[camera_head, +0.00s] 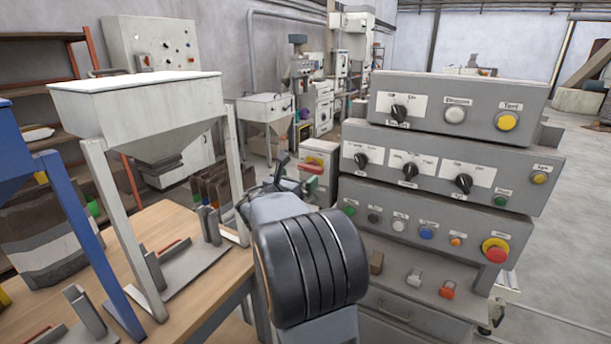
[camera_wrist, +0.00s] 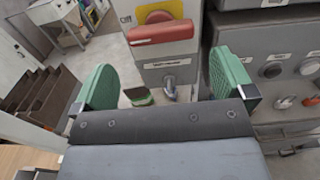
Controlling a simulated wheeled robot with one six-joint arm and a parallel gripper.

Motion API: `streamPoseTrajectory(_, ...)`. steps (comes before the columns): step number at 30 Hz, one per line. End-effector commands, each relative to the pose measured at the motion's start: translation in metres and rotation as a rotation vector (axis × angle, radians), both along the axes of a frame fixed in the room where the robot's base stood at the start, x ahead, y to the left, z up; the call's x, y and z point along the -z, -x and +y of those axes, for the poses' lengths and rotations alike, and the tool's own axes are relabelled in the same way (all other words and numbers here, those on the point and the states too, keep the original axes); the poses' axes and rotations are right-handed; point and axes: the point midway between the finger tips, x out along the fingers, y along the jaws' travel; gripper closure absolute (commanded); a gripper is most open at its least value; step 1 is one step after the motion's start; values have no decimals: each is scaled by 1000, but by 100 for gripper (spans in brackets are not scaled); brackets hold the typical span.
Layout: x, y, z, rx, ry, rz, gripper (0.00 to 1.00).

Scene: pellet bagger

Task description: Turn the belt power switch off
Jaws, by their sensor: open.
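A grey box with a red lever handle (camera_wrist: 162,32) on a yellow base (camera_wrist: 160,10) is straight ahead in the wrist view. A label reading "Off" is left of the yellow base, and the label under the handle is too small to read; this looks like the belt power switch. The handle lies nearly level. In the head view the red handle (camera_head: 311,166) shows just beyond my gripper (camera_head: 277,176). In the wrist view my gripper (camera_wrist: 166,82) is open and empty, its green pads either side of the box's lower front, apart from the handle.
A stacked grey control panel (camera_head: 450,165) with knobs and buttons stands close on the right. A white hopper (camera_head: 140,105) on legs stands on a wooden table (camera_head: 205,275) at left. Open floor (camera_head: 570,230) lies right.

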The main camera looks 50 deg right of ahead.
Motion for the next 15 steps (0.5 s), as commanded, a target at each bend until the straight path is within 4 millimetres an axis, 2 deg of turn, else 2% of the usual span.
streamPoseTrajectory(1, 1, 2, 10, -3, 0, -1, 0)
streamPoseTrajectory(6, 1, 9, 37, -2, -1, 0, 0)
streamPoseTrajectory(15, 0, 15, 59, 1, 0, 0, 0)
